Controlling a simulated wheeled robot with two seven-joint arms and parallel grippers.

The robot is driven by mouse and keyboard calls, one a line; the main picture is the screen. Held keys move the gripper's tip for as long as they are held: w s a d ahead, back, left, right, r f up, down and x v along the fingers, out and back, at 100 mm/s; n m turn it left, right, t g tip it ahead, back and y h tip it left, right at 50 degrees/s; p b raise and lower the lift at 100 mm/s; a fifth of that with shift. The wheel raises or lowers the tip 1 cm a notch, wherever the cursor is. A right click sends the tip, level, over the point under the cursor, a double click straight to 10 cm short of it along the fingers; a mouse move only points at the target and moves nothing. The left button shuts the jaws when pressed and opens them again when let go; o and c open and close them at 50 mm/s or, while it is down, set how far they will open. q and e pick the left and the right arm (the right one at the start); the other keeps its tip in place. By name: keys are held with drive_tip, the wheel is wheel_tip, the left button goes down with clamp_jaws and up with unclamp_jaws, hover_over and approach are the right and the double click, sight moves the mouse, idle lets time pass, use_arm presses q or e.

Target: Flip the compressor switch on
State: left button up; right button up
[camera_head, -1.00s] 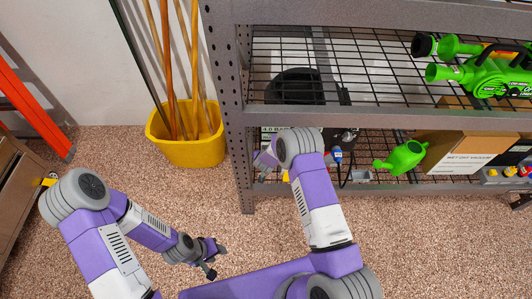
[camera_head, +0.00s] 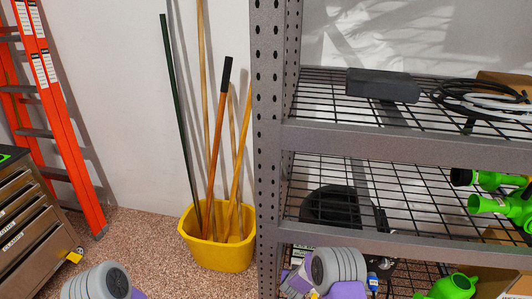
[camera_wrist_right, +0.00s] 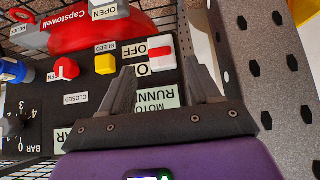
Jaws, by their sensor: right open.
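The compressor's black control panel (camera_wrist_right: 84,98) fills the left and middle of the right wrist view, with its labels upside down. A red-and-white switch (camera_wrist_right: 161,57) sits beside the OFF label. A second label below OFF is partly covered, and I cannot tell the switch's position. My right gripper (camera_wrist_right: 158,65) is open and empty, its two fingers pointing at the panel on either side of the switch. I cannot tell if they touch it. My left gripper is out of view.
A perforated grey shelf post (camera_wrist_right: 262,75) stands close to the right finger; it also shows in the head view (camera_head: 268,120). Yellow (camera_wrist_right: 105,64), red (camera_wrist_right: 65,69) and blue (camera_wrist_right: 15,70) knobs lie left of the gripper. A yellow bucket (camera_head: 220,250) with poles stands left of the shelf.

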drive_tip(key=s+a+g+y, duration=0.3)
drive_tip(key=s, duration=1.3)
drive_tip(key=s+a+g+y, duration=0.3)
drive_tip(key=s+a+g, duration=0.1)
drive_tip(key=s, duration=1.2)
drive_tip(key=shift+s+f+n, duration=0.3)
drive_tip(key=shift+f, duration=0.05)
